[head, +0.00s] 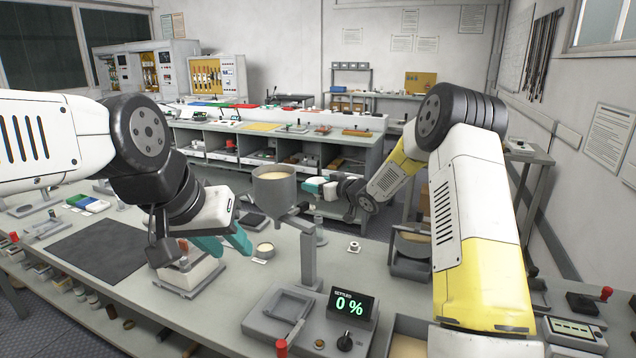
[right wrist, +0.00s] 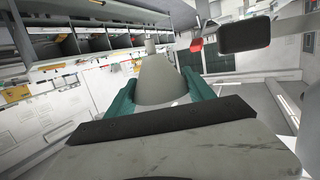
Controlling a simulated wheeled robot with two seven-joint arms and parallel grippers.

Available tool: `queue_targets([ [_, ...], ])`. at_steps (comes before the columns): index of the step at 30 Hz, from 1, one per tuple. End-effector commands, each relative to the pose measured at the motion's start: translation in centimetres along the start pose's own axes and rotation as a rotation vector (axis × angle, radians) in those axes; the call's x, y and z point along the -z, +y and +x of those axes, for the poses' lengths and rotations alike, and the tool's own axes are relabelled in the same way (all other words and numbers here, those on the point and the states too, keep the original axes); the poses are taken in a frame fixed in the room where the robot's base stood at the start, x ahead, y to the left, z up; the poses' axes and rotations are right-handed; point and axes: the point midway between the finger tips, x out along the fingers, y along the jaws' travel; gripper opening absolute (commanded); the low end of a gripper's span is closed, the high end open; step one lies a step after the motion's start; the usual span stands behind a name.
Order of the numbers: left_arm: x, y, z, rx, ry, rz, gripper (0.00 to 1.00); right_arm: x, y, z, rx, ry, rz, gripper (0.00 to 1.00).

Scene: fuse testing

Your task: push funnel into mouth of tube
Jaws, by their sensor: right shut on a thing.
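A grey tapered piece, which looks like the funnel (right wrist: 158,85), sits between the teal fingers of my right gripper (right wrist: 158,92) in the right wrist view. Its narrow end points away from my palm, and my gripper is shut on it. In the head view my right gripper (head: 312,186) is just right of a grey round vessel (head: 274,192) with tan filling. I cannot tell whether they touch, and the funnel is not clear there. My left gripper (head: 226,244) is low over the bench at left, its teal fingers apart and empty. I cannot make out the tube for certain.
A grey post (head: 308,262) stands beside the vessel. A small dish (head: 264,251) and a white ring (head: 354,247) lie on the bench. A dark mat (head: 95,250) lies clear at left.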

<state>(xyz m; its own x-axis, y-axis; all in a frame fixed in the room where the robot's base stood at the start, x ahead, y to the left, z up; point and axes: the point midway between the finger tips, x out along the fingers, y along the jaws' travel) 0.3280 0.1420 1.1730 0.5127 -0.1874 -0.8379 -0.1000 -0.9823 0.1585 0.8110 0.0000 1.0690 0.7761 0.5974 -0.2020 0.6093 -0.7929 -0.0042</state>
Motion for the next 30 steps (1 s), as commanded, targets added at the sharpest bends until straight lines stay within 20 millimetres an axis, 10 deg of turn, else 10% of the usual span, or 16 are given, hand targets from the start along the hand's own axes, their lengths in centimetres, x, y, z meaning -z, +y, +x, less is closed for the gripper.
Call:
queue_targets([
  [30,0.0,0.0,0.0,0.0,0.0,0.0,0.36,-4.6,0.0,0.9,-0.001,0.001,0.001,0.0],
])
